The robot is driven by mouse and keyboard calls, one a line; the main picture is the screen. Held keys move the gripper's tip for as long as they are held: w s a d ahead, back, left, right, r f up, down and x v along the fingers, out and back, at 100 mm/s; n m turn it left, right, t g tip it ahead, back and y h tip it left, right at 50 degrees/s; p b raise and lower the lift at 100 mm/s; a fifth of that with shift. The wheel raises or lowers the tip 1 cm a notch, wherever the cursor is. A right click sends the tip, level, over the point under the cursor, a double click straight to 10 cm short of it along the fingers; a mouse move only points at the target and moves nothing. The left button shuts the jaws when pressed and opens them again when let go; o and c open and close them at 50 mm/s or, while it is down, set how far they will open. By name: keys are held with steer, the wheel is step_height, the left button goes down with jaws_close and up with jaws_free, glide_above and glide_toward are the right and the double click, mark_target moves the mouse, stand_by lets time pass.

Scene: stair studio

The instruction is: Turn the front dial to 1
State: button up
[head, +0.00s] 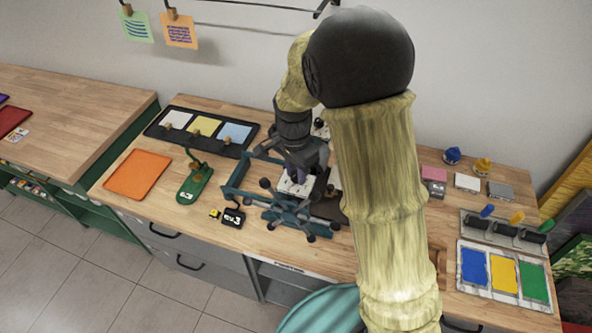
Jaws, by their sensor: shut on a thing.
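A small teal press (268,200) with dark spoked handles stands at the middle of the bench. A white plate with dark marks (288,187) shows on its front top, right under my gripper (300,176). My gripper points down there and is shut on what appears to be the front dial. The fingers cover the dial, so its pointer and setting cannot be read. A second dark knob (320,126) shows behind my gripper, partly hidden.
Ink trays (503,269) and colored blocks (468,183) are at the right.

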steer(key=n, duration=0.4)
steer(key=shift+n, duration=0.3)
steer(key=n, duration=0.4)
steer(key=shift+n, duration=0.3)
steer(key=n, duration=0.4)
steer(key=shift+r, duration=0.1)
steer(key=n, duration=0.5)
steer(key=shift+t, duration=0.3)
steer(key=shift+n+p, duration=0.3)
steer(key=o, duration=1)
